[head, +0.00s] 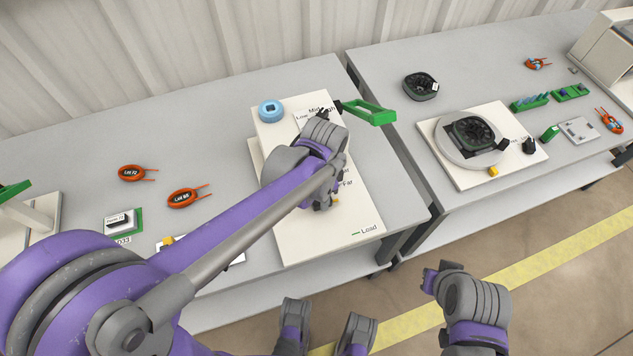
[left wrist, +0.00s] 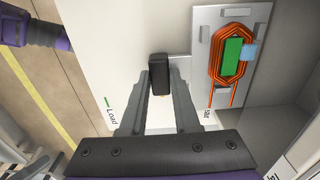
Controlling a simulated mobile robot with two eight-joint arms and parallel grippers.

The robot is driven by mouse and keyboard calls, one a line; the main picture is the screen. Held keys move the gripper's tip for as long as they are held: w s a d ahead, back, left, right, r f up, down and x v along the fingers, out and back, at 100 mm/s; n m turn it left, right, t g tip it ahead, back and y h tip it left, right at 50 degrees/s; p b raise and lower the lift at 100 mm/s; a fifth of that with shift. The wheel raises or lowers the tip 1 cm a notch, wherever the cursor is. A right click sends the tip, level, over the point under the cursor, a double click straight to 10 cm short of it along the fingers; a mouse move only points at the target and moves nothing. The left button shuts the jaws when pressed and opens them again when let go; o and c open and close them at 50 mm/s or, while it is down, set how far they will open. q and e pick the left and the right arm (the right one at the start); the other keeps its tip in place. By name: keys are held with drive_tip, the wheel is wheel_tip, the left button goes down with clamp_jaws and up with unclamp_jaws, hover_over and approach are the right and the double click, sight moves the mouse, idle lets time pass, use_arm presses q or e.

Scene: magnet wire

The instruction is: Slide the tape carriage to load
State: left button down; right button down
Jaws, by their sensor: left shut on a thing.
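In the left wrist view my left gripper (left wrist: 159,88) is shut on a black upright knob (left wrist: 158,70), the grip of the tape carriage. Beside the knob is a grey plate (left wrist: 204,28) with an orange wire coil (left wrist: 214,65) around a green core, and a light blue piece at the coil's edge. The green Load mark (left wrist: 106,103) is on the white board, left of the knob and apart from it. In the head view the Load mark (head: 356,233) is near the board's front edge; my left arm hides the knob and coil.
The white board (head: 315,247) lies on the grey table (head: 230,100). A blue roll (head: 271,110) and a green handle (head: 370,112) are at its far end. Orange coils (head: 186,197) lie to the left. A second table (head: 440,50) stands right, beyond a gap.

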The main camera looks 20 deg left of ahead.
use_arm(q)
drive_tip(key=s+d, duration=0.1)
drive_tip(key=s, duration=0.1)
drive_tip(key=s+d, duration=0.2)
drive_tip(key=s, duration=0.1)
drive_tip(key=s+d+p, duration=0.1)
drive_tip(key=s+d, duration=0.1)
drive_tip(key=shift+s+d+r, duration=0.1)
drive_tip(key=shift+s, duration=0.15)
drive_tip(key=shift+s+d, duration=0.2)
drive_tip(key=shift+s, duration=0.15)
drive_tip(key=c, duration=0.6)
unclamp_jaws()
drive_tip(key=shift+s+d, duration=0.1)
drive_tip(key=shift+s, duration=0.05)
drive_tip(key=shift+c, duration=0.2)
wheel_tip(320, 180, up, 11)
drive_tip(key=p, duration=0.2)
